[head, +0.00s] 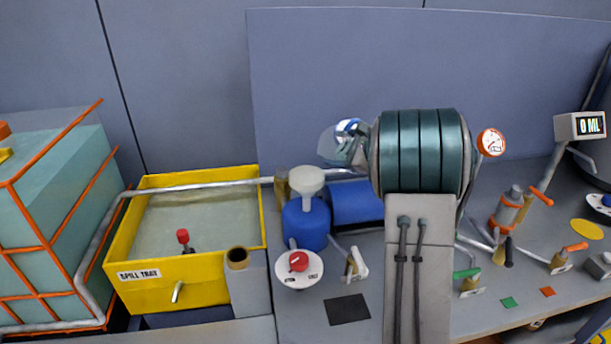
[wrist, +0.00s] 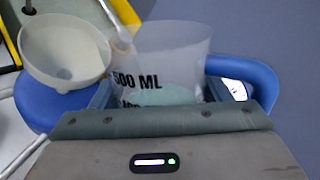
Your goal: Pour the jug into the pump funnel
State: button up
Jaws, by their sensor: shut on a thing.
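A translucent jug (wrist: 172,50) with a blue handle (wrist: 250,72) and black "500 ML" marking is held in my gripper (wrist: 158,98). Pale green liquid shows low inside it. In the head view the jug (head: 330,146) is partly hidden by my gripper (head: 356,150) and arm; its exact tilt is hard to tell. The jug is above and to the right of the pale pump funnel (head: 306,180), apart from it. The funnel sits on the blue pump (head: 306,224). In the wrist view the funnel (wrist: 65,52) is left of the jug, its bowl open.
A red-knobbed dial (head: 299,263) is in front of the pump. Levers and gauges stand to the right, with a display (head: 580,126) reading "0 ML". My arm hides the bench centre.

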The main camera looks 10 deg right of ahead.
jog(key=shift+f+n+h, duration=0.15)
jog(key=shift+n+h, duration=0.35)
jog(key=shift+n, duration=0.1)
dwell(1.1)
jog(key=shift+s+a+r+n+h+p, duration=0.1)
jog(key=shift+a+r+n+h+p, duration=0.15)
jog(key=shift+r+n+h+p, duration=0.7)
dwell(2.5)
jog(key=shift+f, duration=0.1)
